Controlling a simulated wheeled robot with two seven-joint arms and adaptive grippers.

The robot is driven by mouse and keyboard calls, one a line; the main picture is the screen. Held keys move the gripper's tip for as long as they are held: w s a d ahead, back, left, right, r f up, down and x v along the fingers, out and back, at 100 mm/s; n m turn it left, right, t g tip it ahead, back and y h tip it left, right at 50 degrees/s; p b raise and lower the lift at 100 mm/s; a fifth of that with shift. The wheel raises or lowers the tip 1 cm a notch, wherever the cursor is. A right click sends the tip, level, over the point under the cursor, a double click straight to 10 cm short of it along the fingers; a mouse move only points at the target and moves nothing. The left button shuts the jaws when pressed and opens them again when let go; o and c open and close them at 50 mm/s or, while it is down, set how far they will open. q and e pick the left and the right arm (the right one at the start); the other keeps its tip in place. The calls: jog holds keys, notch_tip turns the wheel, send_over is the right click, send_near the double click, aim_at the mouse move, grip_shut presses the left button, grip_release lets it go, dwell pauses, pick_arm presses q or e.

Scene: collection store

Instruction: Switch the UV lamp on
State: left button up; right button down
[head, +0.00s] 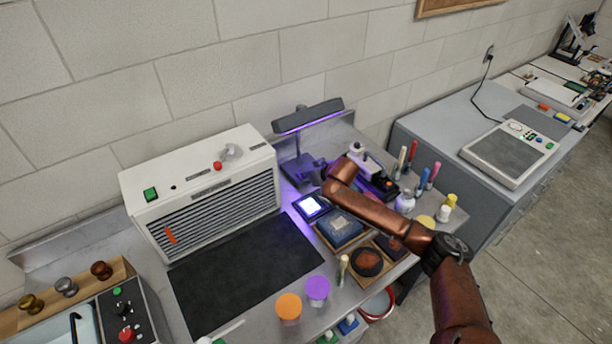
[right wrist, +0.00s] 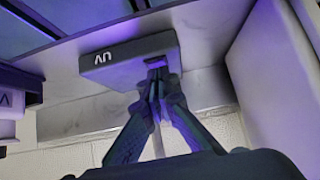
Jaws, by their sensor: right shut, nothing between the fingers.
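The UV lamp (head: 308,115) stands at the back of the bench against the wall, a dark grey head on a post. A violet strip glows along its underside, and violet light falls on the bench below. In the right wrist view a dark grey block marked "UV" (right wrist: 110,61) appears upside down. My right gripper (right wrist: 156,72) is shut and empty, its fingertips at the edge of this block; I cannot tell whether they touch. In the head view the right gripper (head: 308,171) is at the lamp's foot, tinted violet, and hides part of it. My left gripper is not in view.
A white louvred unit (head: 205,190) stands left of the lamp, with a black mat (head: 245,275) in front. Trays (head: 340,230), bottles (head: 404,201) and brushes crowd the bench under my right arm. Orange (head: 289,306) and purple (head: 317,288) tubs stand near the front edge.

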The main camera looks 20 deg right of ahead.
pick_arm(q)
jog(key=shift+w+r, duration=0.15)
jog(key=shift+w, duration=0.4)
pick_arm(e)
jog(key=shift+r, duration=0.1)
jog(key=shift+r+p, duration=0.25)
jog(key=shift+p, duration=0.1)
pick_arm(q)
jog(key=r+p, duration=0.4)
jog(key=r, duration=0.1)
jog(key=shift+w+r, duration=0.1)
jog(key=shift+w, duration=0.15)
pick_arm(e)
jog(key=w+r+v, duration=0.1)
jog(key=v, duration=1.1)
jog(key=shift+s+r, duration=0.15)
jog(key=shift+r, duration=0.1)
jog(key=shift+a, duration=0.1)
